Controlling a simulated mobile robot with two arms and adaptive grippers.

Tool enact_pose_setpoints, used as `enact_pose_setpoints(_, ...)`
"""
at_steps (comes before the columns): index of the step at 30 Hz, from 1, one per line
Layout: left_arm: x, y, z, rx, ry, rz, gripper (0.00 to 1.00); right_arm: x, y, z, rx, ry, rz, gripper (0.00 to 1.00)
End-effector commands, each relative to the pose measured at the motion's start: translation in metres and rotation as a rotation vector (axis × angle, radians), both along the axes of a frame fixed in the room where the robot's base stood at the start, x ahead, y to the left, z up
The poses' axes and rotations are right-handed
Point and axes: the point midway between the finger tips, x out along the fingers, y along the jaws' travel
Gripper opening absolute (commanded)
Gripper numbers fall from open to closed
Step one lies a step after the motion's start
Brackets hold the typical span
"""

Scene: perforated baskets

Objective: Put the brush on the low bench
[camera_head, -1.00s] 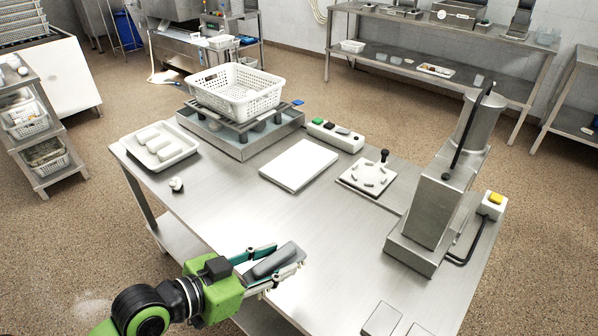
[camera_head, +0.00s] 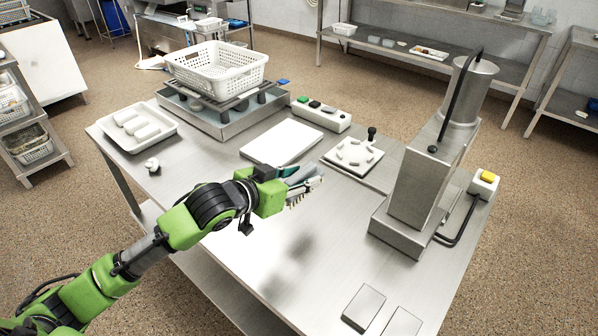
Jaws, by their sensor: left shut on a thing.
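My left gripper (camera_head: 297,181) is shut on the brush (camera_head: 306,188), which has a grey body with pale bristles pointing down. The gripper's fingers partly hide it. It is held above the middle of the steel table (camera_head: 235,235), apart from the top, with a dark shadow under it. A long steel bench with a lower shelf (camera_head: 385,52) stands along the back wall. I cannot tell which surface is the low bench. My right gripper is not in view.
On the table are a white tray (camera_head: 112,133) with white pieces, a white perforated basket (camera_head: 215,82), a white board (camera_head: 282,142), a plate with a knob (camera_head: 352,165) and a tall steel machine (camera_head: 425,180). The front middle of the table is clear. Speckled floor lies around it.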

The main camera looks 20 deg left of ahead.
Motion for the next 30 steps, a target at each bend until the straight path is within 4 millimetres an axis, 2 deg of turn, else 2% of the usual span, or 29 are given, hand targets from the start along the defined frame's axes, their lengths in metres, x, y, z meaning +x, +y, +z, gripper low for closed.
enact_pose_setpoints(1,0.014,-0.004,-0.003,-0.005,-0.002,0.002,0.11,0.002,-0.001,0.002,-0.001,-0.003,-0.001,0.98)
enact_pose_setpoints(6,0.054,-0.015,-0.022,-0.003,-0.003,0.001,0.11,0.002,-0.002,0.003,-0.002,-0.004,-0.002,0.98)
enact_pose_setpoints(13,0.09,-0.026,-0.063,-0.001,-0.001,0.0,0.11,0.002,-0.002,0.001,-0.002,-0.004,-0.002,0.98)
enact_pose_setpoints(23,0.11,-0.032,-0.089,-0.001,-0.002,-0.001,0.11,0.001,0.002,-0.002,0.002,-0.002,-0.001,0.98)
enact_pose_setpoints(27,0.108,-0.031,-0.11,0.001,0.0,0.0,0.11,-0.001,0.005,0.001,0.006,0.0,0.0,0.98)
enact_pose_setpoints(30,0.108,-0.031,-0.116,0.0,-0.002,-0.001,0.11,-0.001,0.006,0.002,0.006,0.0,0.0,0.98)
